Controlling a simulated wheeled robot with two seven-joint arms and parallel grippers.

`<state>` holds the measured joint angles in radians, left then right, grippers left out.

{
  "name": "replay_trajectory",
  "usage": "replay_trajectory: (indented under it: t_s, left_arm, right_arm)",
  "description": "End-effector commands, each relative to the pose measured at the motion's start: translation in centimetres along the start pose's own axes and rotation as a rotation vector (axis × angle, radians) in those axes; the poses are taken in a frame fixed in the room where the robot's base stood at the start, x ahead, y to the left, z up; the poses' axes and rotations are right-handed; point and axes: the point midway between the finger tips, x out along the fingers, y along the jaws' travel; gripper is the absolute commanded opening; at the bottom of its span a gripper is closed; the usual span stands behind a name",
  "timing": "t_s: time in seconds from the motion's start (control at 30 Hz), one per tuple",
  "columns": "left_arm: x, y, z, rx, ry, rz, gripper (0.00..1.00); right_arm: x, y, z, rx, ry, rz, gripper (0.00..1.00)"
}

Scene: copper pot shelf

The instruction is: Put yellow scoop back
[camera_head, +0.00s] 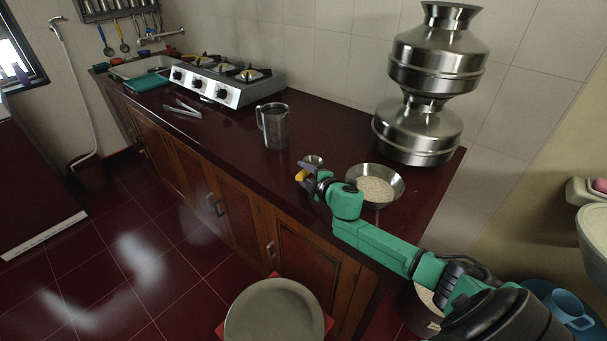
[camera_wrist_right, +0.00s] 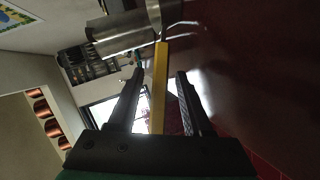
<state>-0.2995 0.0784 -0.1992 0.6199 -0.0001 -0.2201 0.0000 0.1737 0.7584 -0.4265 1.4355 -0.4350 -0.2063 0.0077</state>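The yellow scoop's handle (camera_wrist_right: 160,80) runs lengthwise between the two fingers of my right gripper (camera_wrist_right: 160,75) in the right wrist view. Metal shows beyond the handle's far end. In the head view a bit of yellow (camera_head: 301,176) shows at my right gripper (camera_head: 307,170), over the counter's front edge. A small round metal piece (camera_head: 313,160), which looks like the scoop's bowl, is just beyond it. My left gripper is not in view.
A metal bowl of white grains (camera_head: 376,186) stands right of the gripper, with stacked steel pots (camera_head: 425,90) behind. A steel mug (camera_head: 274,125), tongs (camera_head: 183,108) and a stove (camera_head: 227,80) are farther left. A utensil rack (camera_head: 115,12) hangs on the far wall.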

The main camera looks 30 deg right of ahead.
Motion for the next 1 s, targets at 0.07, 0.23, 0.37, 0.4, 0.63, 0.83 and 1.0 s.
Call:
replay_trajectory:
  t_s: [0.07, 0.23, 0.37, 0.4, 0.63, 0.83, 1.0]
  left_arm:
    - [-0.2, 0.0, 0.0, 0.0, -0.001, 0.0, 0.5]
    - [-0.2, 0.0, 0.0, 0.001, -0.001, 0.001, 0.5]
    - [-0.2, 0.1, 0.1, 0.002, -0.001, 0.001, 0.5]
    - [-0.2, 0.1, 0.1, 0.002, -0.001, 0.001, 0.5]
    - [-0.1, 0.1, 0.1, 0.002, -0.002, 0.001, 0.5]
    - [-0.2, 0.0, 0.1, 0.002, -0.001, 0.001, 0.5]
    - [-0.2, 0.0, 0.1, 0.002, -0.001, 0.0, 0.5]
  right_arm:
    - [-0.1, 0.2, -0.1, 0.0, 0.0, 0.0, 0.5]
    - [-1.4, 0.1, 0.1, -0.001, -0.002, -0.002, 0.5]
    - [-3.6, 0.0, 0.0, -0.002, 0.0, -0.004, 0.5]
    - [-4.2, 0.0, 0.1, 0.0, -0.001, -0.003, 0.5]
    - [-8.3, 0.0, 0.0, 0.0, -0.001, -0.004, 0.5]
    - [-11.3, 0.1, -0.1, 0.002, 0.0, -0.002, 0.5]
    - [-12.1, 0.3, -0.1, -0.001, 0.0, 0.0, 0.5]
